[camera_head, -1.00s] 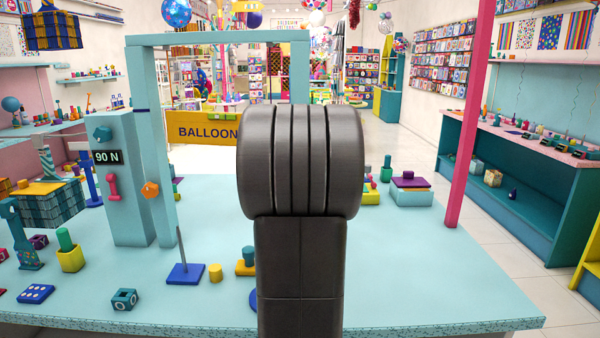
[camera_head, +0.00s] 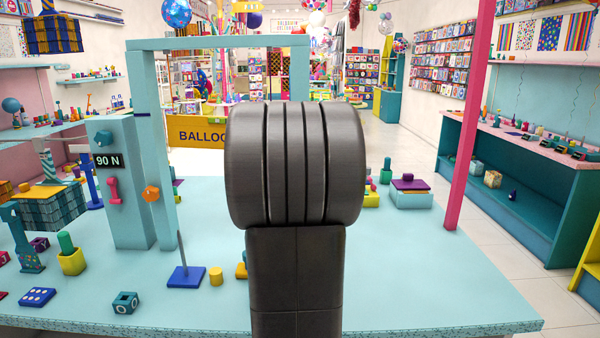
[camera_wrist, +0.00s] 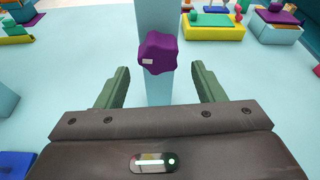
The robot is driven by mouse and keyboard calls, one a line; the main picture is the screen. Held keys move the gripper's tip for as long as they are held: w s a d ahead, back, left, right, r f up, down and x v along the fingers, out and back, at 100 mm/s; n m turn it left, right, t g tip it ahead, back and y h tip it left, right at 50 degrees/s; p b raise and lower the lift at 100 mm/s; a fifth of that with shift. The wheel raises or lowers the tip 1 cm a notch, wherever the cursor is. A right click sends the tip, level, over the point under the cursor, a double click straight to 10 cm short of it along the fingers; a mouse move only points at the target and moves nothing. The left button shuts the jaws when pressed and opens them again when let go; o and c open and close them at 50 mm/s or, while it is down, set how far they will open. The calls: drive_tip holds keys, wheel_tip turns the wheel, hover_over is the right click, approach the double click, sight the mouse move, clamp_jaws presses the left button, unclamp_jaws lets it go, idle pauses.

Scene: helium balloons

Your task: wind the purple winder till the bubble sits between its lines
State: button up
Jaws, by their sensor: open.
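The purple winder (camera_wrist: 158,52) is a lobed knob with a small pale mark, on a light blue post (camera_wrist: 157,15) in the wrist view. My gripper (camera_wrist: 160,68) is open, one green finger on each side of the post. The winder is between and a little beyond the fingertips, with visible gaps on both sides; contact is not seen. In the head view my arm covers the middle of the table and the winder is not seen. I cannot make out the bubble or its lines in either view.
The light blue table (camera_head: 420,280) has free room at its front right. A pink pole (camera_head: 470,120) stands at the right. At the left are a light blue frame (camera_head: 150,120), a 90 N post (camera_head: 125,215) and a blue base with an upright rod (camera_head: 186,275).

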drive_tip(key=shift+n+h, duration=0.5)
drive_tip(key=shift+n, duration=0.4)
